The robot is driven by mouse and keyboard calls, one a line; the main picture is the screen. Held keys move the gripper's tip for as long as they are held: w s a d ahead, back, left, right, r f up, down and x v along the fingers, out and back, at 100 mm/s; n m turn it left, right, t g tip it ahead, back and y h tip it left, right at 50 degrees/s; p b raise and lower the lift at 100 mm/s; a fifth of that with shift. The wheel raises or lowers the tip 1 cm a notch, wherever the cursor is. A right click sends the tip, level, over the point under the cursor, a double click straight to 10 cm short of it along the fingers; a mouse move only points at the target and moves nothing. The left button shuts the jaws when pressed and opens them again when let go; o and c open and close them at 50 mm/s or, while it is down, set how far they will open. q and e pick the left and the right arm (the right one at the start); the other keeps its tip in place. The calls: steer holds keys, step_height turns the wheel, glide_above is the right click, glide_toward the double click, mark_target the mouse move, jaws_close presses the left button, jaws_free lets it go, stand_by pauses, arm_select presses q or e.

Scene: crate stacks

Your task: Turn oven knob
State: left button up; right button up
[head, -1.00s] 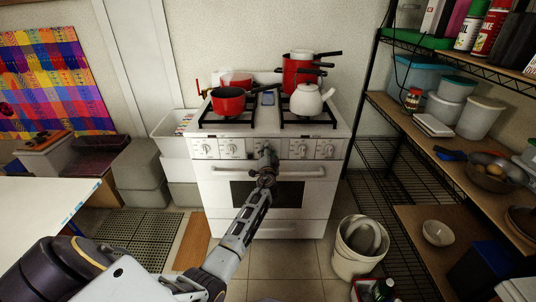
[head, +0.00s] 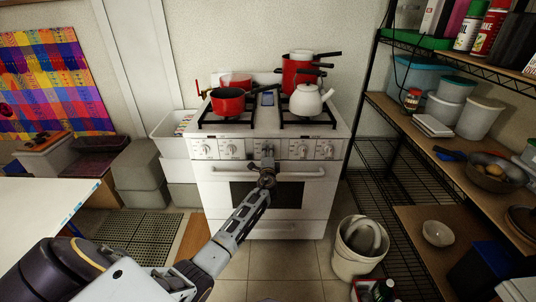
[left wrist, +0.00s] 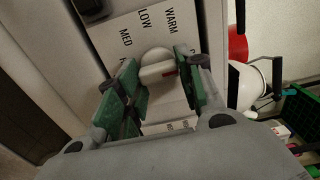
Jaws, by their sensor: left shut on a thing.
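The white oven (head: 262,200) stands against the wall, with a row of knobs along its front panel. My left gripper (head: 266,153) reaches the middle of that panel in the head view and hides the knob behind it. In the left wrist view, a round white knob (left wrist: 156,62) with a red mark sits between the two green-padded fingers of my left gripper (left wrist: 163,80), which is shut on it. The words WARM, LOW and MED show on the panel beside the knob. My right gripper is not in view.
A red saucepan (head: 229,101), a red pot (head: 297,72) and a white kettle (head: 306,100) stand on the stove top. A white bucket (head: 359,248) is on the floor at right. The oven door handle (head: 300,173) runs below the knobs. A loaded shelf (head: 450,160) stands at right.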

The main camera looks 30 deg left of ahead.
arm_select(q)
steer(key=shift+f, duration=0.1)
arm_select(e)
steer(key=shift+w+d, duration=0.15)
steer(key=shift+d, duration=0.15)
arm_select(q)
steer(key=o, duration=1)
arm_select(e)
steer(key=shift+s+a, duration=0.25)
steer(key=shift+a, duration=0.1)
arm_select(q)
steer(key=shift+s+d, duration=0.1)
